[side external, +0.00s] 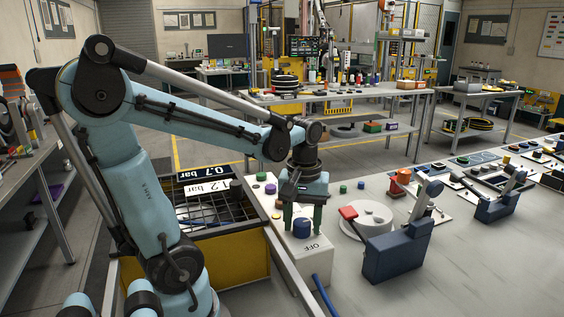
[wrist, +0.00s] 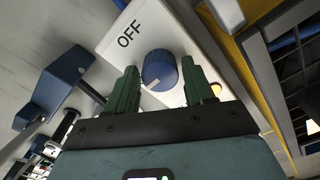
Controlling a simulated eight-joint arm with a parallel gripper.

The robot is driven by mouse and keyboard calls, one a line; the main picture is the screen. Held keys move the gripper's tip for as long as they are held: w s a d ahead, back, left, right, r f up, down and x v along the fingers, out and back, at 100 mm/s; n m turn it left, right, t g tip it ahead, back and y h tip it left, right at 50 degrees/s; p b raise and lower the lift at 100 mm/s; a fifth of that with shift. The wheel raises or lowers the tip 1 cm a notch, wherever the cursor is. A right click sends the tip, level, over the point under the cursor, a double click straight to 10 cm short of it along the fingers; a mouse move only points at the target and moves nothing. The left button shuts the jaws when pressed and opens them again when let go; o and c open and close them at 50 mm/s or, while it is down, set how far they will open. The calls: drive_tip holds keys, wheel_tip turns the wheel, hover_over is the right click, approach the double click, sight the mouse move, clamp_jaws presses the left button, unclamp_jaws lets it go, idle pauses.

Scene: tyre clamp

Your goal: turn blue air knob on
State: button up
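The blue air knob (side external: 302,229) sits on top of a white box (side external: 312,265) marked "OFF". In the wrist view the blue knob (wrist: 158,66) shows a white pointer mark low on its side, and the "OFF" lettering (wrist: 129,34) lies up and left of it. My gripper (side external: 302,218) points down over the knob. Its green fingers stand apart, one to each side of the knob. In the wrist view my gripper (wrist: 160,80) shows gaps between fingers and knob, so no contact is clear. The "ON" label is not visible.
A blue toggle clamp (side external: 397,250) with a red-tipped handle stands right of the box beside a white round disc (side external: 367,219). A yellow bin (side external: 232,254) with a wire grid and "0.7 bar" and "1.2 bar" signs stands left. A blue hose (side external: 325,296) runs from the box front.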

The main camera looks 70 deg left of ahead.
sight(302, 222)
drive_tip(key=shift+o, duration=0.8)
drive_tip(key=shift+r, duration=0.1)
wheel_tip(302, 222, up, 12)
idle(0.3)
drive_tip(key=w+d+f+m+t, duration=0.2)
drive_tip(key=d+f+m+t, duration=0.5)
drive_tip(key=d+f+m, duration=0.2)
drive_tip(key=shift+w+d+f+m, duration=0.4)
drive_tip(key=shift+f+m, duration=0.05)
drive_tip(key=shift+m, duration=0.75)
